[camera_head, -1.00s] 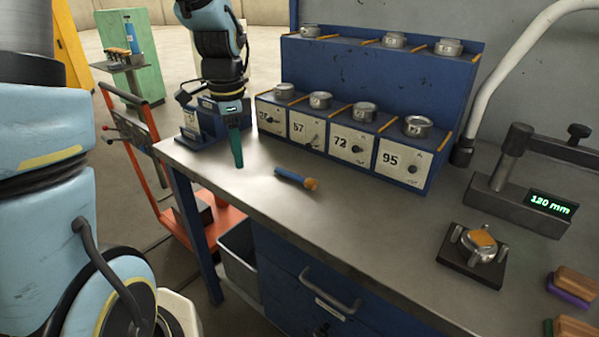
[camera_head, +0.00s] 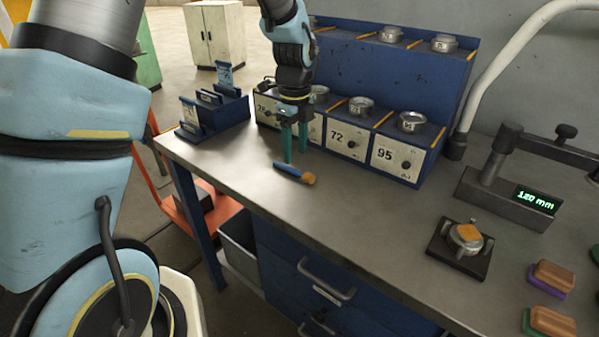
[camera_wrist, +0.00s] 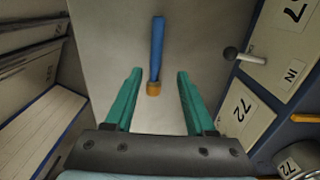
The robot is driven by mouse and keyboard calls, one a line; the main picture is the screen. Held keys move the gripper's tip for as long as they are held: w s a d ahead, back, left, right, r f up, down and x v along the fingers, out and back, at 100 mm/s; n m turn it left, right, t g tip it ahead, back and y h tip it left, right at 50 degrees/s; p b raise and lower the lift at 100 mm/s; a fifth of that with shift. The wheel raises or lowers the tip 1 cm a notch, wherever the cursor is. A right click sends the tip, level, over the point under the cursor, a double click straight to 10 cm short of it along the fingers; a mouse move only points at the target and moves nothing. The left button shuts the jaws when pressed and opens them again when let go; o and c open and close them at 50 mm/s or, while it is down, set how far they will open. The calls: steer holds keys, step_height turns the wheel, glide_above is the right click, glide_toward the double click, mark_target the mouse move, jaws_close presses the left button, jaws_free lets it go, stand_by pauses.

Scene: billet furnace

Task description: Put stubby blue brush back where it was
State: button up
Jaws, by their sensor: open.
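The stubby blue brush (camera_head: 294,173) lies on the metal workbench, its blue handle to the left and its orange-tan end to the right. My gripper (camera_head: 295,158) has green fingers pointing down, just behind and above the brush in the head view. In the wrist view the brush (camera_wrist: 156,55) lies beyond the fingertips, roughly centred between them, with its orange end nearest me. The brush is not held.
Numbered drawers (camera_head: 397,158) in a blue rack stand close behind my gripper. A blue slotted holder (camera_head: 212,112) stands at the bench's left end. A gauge with a "120 mm" display (camera_head: 537,200) and a small black fixture (camera_head: 460,250) are at right. The mid-front bench is clear.

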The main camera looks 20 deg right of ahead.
mark_target(293, 169)
steer(key=f+p, duration=0.1)
steer(key=f, duration=0.2)
steer(key=shift+s+a+f+p, duration=0.15)
steer(key=shift+a+f+p, duration=0.15)
steer(key=shift+a+p, duration=0.05)
steer(key=shift+f, duration=0.6)
steer(key=shift+c, duration=0.3)
jaws_close()
